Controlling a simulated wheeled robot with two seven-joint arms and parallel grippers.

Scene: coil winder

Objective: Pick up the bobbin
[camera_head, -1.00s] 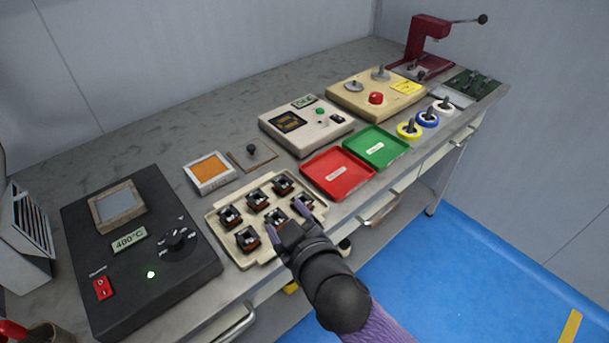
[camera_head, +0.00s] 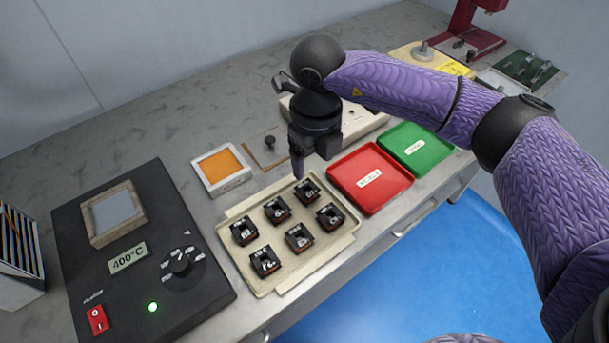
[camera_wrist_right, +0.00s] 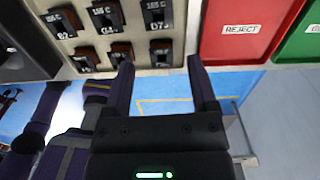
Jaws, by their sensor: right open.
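Several small black-and-brown bobbins sit in two rows in a cream tray (camera_head: 345,240). One is the upper-right bobbin (camera_head: 307,190), and others are the lower-right bobbin (camera_head: 330,215) and the upper-left bobbin (camera_head: 245,230). My right gripper (camera_head: 298,172) points down over the tray's upper-right end, close to the upper-right bobbin. In the right wrist view its two fingers are apart and empty, and a bobbin (camera_wrist_right: 160,53) appears just beyond the gap between the tips. Labels reading 155 C show on some bobbins. My left gripper is not in view.
A red reject tray (camera_head: 370,180) and a green tray (camera_head: 415,148) lie right of the bobbin tray. A black 400°C unit (camera_head: 140,265) stands at left. An orange-topped box (camera_head: 220,168) and a small plate with a knob (camera_head: 268,143) lie behind. A cream device is partly hidden by my arm.

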